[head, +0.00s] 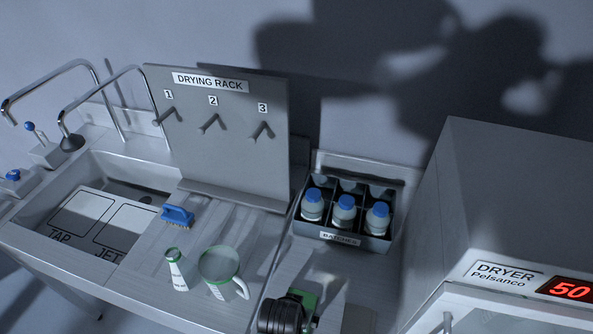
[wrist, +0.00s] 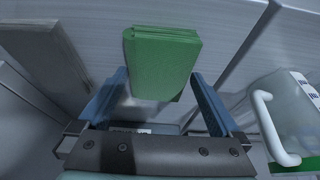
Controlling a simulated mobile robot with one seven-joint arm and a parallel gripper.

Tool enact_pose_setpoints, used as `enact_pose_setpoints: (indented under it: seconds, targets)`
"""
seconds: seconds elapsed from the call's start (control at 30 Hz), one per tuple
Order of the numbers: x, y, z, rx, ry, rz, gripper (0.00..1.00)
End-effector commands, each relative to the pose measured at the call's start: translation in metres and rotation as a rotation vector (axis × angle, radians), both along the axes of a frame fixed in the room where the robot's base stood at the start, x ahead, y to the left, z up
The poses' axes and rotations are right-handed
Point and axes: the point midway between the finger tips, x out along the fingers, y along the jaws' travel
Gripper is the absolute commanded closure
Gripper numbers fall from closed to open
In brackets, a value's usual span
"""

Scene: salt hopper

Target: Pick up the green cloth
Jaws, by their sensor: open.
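The green cloth (wrist: 160,62) is a folded, block-like pad in the upper middle of the wrist view. My gripper (wrist: 158,80) is open, with one blue finger on each side of the cloth's near part. I cannot tell whether either finger touches it. In the head view, a little green of the cloth (head: 308,299) shows beside the dark end of my arm (head: 284,313), which hides most of it.
A clear mug with a green rim (head: 221,272) and a white bottle (head: 178,268) stand on the counter left of my arm. A blue brush (head: 177,216) lies by the sink (head: 60,233). The bottle crate (head: 386,243) is behind, the dryer (head: 515,200) at right.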

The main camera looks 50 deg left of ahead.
Motion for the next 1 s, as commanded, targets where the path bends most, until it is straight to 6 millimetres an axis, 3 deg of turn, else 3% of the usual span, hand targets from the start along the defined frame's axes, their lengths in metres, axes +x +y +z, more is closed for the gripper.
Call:
enact_pose_setpoints:
  seconds: [0.27,0.6,0.7,1.0]
  targets:
    - [0.0006,0.0004,-0.0023,0.000,0.000,0.000,0.00]
    - [0.0005,0.0003,-0.0021,0.000,0.000,0.000,0.59]
    - [0.0005,0.0003,-0.0020,0.000,0.000,0.000,0.73]
    - [0.0012,0.0007,0.0045,0.001,-0.002,0.000,0.73]
